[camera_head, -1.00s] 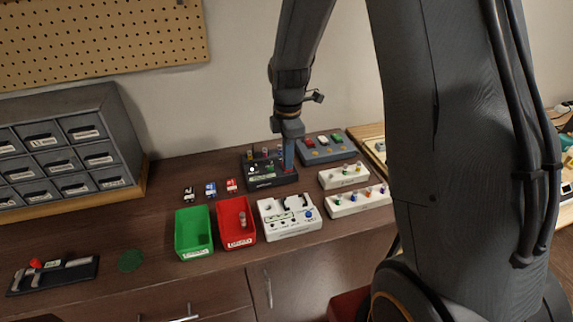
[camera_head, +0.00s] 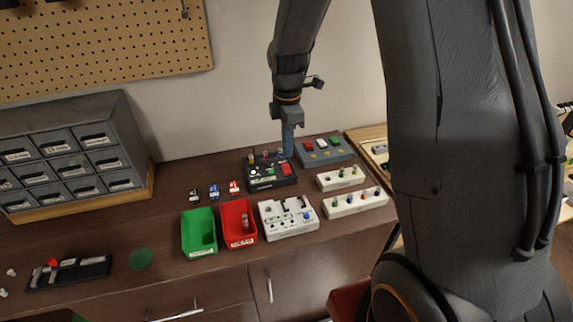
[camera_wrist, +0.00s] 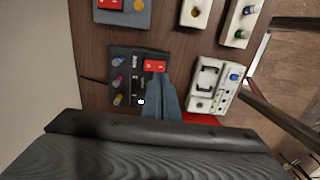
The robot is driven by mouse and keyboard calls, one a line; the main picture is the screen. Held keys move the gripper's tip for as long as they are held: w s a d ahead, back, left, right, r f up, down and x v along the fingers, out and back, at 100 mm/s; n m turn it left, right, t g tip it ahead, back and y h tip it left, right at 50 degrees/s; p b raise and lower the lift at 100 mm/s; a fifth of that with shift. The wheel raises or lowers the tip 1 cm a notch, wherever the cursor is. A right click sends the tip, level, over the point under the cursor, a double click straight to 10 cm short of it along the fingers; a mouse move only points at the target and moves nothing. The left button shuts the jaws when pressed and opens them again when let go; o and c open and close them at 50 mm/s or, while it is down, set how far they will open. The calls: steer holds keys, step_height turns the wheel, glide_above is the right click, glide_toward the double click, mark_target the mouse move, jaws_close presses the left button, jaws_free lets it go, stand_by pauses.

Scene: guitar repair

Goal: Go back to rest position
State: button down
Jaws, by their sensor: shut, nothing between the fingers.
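My gripper (camera_head: 288,141) points down above the right rear part of a black control box (camera_head: 271,184) on the dark wooden bench. Its fingers are together with nothing between them. In the wrist view the closed blue-grey fingers (camera_wrist: 163,103) overlap the edge of the black box (camera_wrist: 125,62), which carries coloured knobs and a red switch (camera_wrist: 155,66). In the head view the fingertips look close to the box's rear edge; I cannot tell the exact height.
A grey box with coloured buttons (camera_head: 324,157) stands right of the gripper. White boxes (camera_head: 288,228), a red bin (camera_head: 238,238) and a green bin (camera_head: 199,250) stand in front. Grey drawers (camera_head: 75,160) stand left. The wall is behind.

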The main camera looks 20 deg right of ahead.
steer(key=shift+r, duration=0.35)
steer(key=s+m+b, duration=0.2)
steer(key=s+m, duration=0.3)
steer(key=m, duration=0.1)
steer(key=s+f+m+t+b, duration=0.1)
steer(key=s+m+b, duration=0.1)
steer(key=s+m, duration=0.4)
steer(key=s+m+b, duration=0.2)
steer(key=s+m, duration=0.4)
steer(key=shift+s+f, duration=0.1)
steer(key=shift+f, duration=0.15)
